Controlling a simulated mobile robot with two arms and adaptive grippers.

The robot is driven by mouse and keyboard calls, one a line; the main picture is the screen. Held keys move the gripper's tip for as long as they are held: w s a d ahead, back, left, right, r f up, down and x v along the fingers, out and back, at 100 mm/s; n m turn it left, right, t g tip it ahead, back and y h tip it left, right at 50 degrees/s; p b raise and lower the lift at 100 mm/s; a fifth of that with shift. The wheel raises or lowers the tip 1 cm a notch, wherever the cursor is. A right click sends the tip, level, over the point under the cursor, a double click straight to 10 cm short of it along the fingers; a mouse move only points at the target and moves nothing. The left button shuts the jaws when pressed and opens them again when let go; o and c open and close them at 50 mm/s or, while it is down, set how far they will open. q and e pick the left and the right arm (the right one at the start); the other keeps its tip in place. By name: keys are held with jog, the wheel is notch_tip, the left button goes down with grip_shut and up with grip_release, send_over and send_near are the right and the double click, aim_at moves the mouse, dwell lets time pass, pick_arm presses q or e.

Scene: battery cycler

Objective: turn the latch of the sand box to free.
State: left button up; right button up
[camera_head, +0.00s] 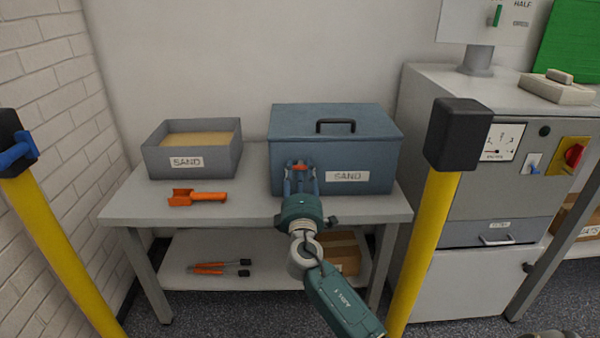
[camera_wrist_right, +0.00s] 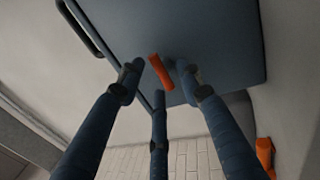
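The closed blue-grey sand box (camera_head: 374,155) with a SAND label stands on the right part of the table. My right gripper (camera_head: 300,178) is at the box's front face, left of the label. In the right wrist view, the orange latch (camera_wrist_right: 161,72) sits slanted against the box front (camera_wrist_right: 195,35). The three fingers of my right gripper (camera_wrist_right: 158,80) are spread around the latch, with gaps showing between it and the fingertips. I cannot tell whether any finger touches it. In the head view the fingers mostly hide the latch.
An open sand tray (camera_head: 222,159) and an orange scoop (camera_head: 197,198) are on the left of the table (camera_head: 130,206). Yellow posts (camera_head: 425,235) stand in front at left and right. A grey cabinet (camera_head: 462,205) stands at right. Tongs (camera_head: 220,268) lie on the lower shelf.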

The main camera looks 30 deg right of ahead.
jog(key=v, duration=1.2)
